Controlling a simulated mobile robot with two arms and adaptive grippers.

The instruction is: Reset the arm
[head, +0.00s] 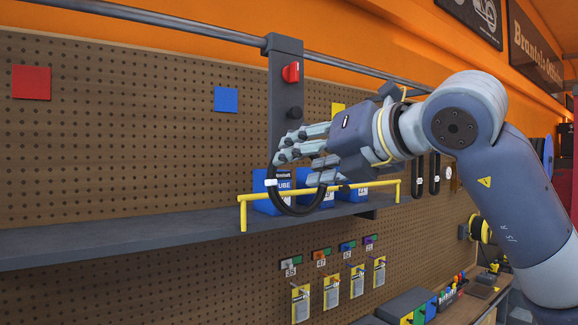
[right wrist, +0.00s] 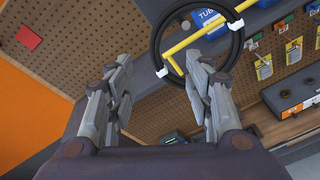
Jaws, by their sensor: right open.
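My right gripper (head: 300,156) comes in from the right with its fingers spread apart, in front of the pegboard and above the shelf. Its open fingers also show in the right wrist view (right wrist: 158,66). A black ring (head: 287,208) with white tags hangs by the fingers and the yellow rail (head: 318,191). In the right wrist view the black ring (right wrist: 154,38) lies around the yellow bar (right wrist: 205,33), partly behind the right-hand finger. I cannot tell whether the fingers touch it. My left gripper is not in view.
The grey shelf (head: 120,235) carries blue boxes (head: 262,188) behind the rail. A grey post (head: 286,110) with a red knob (head: 291,72) stands behind my gripper. Small tagged packets (head: 331,292) hang below. The pegboard (head: 130,140) at left is mostly clear.

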